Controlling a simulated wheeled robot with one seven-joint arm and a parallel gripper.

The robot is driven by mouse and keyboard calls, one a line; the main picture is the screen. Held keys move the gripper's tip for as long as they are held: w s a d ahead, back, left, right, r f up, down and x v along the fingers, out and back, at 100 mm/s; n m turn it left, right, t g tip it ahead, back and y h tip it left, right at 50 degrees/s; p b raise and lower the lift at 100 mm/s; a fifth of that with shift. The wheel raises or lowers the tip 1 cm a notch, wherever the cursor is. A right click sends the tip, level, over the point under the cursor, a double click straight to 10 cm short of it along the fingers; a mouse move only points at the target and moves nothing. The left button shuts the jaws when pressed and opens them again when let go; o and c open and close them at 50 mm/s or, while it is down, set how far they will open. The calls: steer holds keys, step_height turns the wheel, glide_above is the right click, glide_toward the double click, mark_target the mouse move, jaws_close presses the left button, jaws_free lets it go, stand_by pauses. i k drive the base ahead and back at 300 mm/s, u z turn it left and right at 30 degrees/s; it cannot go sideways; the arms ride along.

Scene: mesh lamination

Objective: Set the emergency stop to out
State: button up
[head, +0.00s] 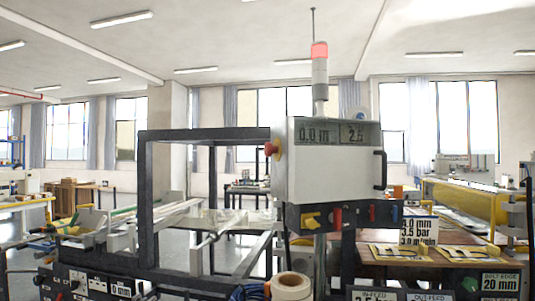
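The emergency stop (270,149) is a red mushroom button on a yellow base, on the left side of the white control box (300,185). It sticks out to the left, seen from the side. I cannot tell from this view whether it is pressed in or out. The control box has a display panel (335,133) reading 0.0 m and about 2.5, and a black handle at its right. A signal tower (320,65) with a lit red top stands above it. My gripper is not in view.
A dark machine frame (144,190) stands left of the control box. Below the box are a yellow switch (310,220) and red and blue levers. A tape roll (292,286) sits in front. A wooden table (400,259) with yellow-edged pieces and signs is at right.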

mark_target(269, 149)
steer(key=k, duration=1.05)
steer(key=u, duration=0.25)
steer(key=i, duration=0.6)
steer(key=u, duration=0.4)
steer(key=i, duration=1.35)
steer(key=z, duration=0.05)
